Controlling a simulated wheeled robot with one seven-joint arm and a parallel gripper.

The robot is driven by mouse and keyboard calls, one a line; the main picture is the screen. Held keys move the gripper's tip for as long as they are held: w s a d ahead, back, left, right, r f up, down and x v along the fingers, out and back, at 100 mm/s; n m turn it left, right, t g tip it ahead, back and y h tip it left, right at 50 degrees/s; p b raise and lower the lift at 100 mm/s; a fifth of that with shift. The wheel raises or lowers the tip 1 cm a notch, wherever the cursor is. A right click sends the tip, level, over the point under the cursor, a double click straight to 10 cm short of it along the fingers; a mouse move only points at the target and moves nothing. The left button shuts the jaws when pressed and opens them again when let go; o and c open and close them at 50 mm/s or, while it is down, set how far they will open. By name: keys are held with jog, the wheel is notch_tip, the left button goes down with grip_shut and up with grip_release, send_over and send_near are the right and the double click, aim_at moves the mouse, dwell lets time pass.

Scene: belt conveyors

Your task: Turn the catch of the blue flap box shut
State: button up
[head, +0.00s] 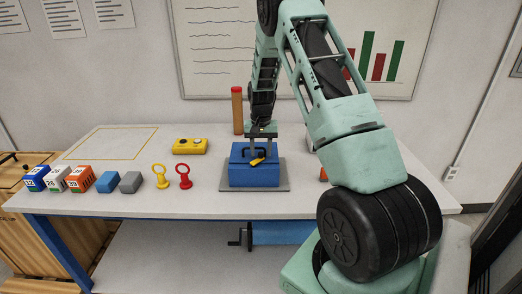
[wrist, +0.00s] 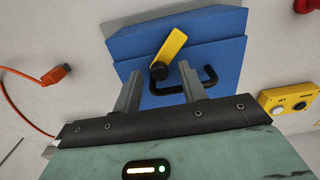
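The blue flap box (head: 262,180) stands on a grey plate on the table. Its flap looks down, with a seam visible in the wrist view (wrist: 215,60). The yellow catch (head: 257,161) lies slantwise across the seam; in the wrist view the catch (wrist: 171,48) points up and right from its black pivot knob (wrist: 159,71). A black handle (wrist: 211,84) is beside the pivot, partly hidden by a finger. My gripper (head: 261,150) points down at the box. In the wrist view my gripper (wrist: 160,77) has its fingers apart, on either side of the pivot knob; contact cannot be told.
A yellow button box (head: 190,146) and a red-brown cylinder (head: 238,110) stand behind left. Numbered cubes (head: 80,179), blue and grey blocks, and yellow and red ring pieces (head: 184,177) line the left front. An orange plug (wrist: 56,74) with cable lies beside the box.

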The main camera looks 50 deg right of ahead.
aim_at(261, 152)
notch_tip(261, 152, up, 17)
jog(key=b, duration=0.3)
jog(key=shift+r, duration=0.15)
dwell(0.3)
jog(key=shift+s+r, duration=0.1)
jog(key=shift+s, duration=0.1)
